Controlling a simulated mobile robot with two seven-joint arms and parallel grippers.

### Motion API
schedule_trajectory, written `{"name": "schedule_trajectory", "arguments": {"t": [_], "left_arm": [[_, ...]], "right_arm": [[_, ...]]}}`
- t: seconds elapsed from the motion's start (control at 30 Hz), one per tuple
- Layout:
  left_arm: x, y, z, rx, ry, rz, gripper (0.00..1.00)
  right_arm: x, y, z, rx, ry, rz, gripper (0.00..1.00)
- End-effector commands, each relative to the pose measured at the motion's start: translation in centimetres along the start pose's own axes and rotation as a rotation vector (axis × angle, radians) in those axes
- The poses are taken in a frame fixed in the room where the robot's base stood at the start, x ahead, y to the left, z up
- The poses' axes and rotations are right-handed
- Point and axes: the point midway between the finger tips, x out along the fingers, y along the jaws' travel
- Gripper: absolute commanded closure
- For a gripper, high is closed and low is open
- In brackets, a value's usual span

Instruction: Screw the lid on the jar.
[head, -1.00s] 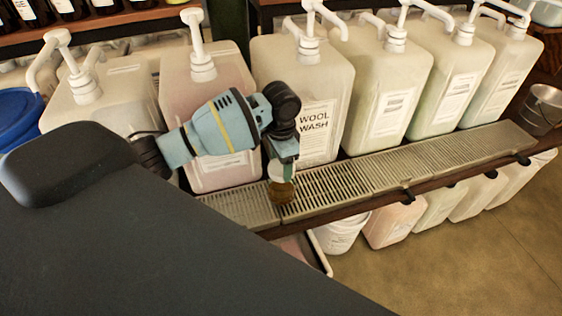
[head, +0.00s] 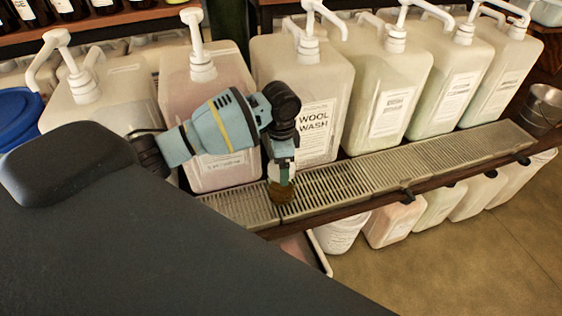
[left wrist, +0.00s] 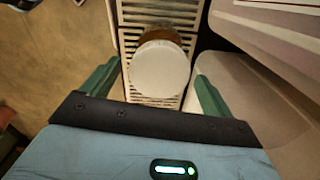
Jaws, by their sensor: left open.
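A small brown jar (head: 281,192) stands on the slatted metal drip tray (head: 330,187) in front of the wool wash container. In the left wrist view a round white lid (left wrist: 160,68) covers most of the jar, with brown glass (left wrist: 161,34) showing behind its far edge. The lid appears to be on the jar's top; how tightly it sits cannot be seen. My left gripper (head: 282,174) is right above the jar. Its green fingers are open on either side of the lid, with gaps visible in the left wrist view. My right gripper is not in view.
Large pump containers, one labelled wool wash (head: 312,110), stand in a row behind the tray. A metal bucket (head: 542,108) is at the far right. Several jugs and a white bucket (head: 342,234) sit below the shelf. The tray right of the jar is clear.

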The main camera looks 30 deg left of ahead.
Motion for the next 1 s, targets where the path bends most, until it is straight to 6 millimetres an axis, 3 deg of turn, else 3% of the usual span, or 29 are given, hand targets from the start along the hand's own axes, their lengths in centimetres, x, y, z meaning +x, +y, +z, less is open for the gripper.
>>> {"name": "schedule_trajectory", "arguments": {"t": [0.27,1.0], "left_arm": [[0.00,0.00,0.00,-0.034,0.000,0.000,0.14],[-0.02,0.06,-0.05,-0.960,0.001,0.000,0.14]], "right_arm": [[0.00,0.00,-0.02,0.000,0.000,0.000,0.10],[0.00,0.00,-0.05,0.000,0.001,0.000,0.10]]}}
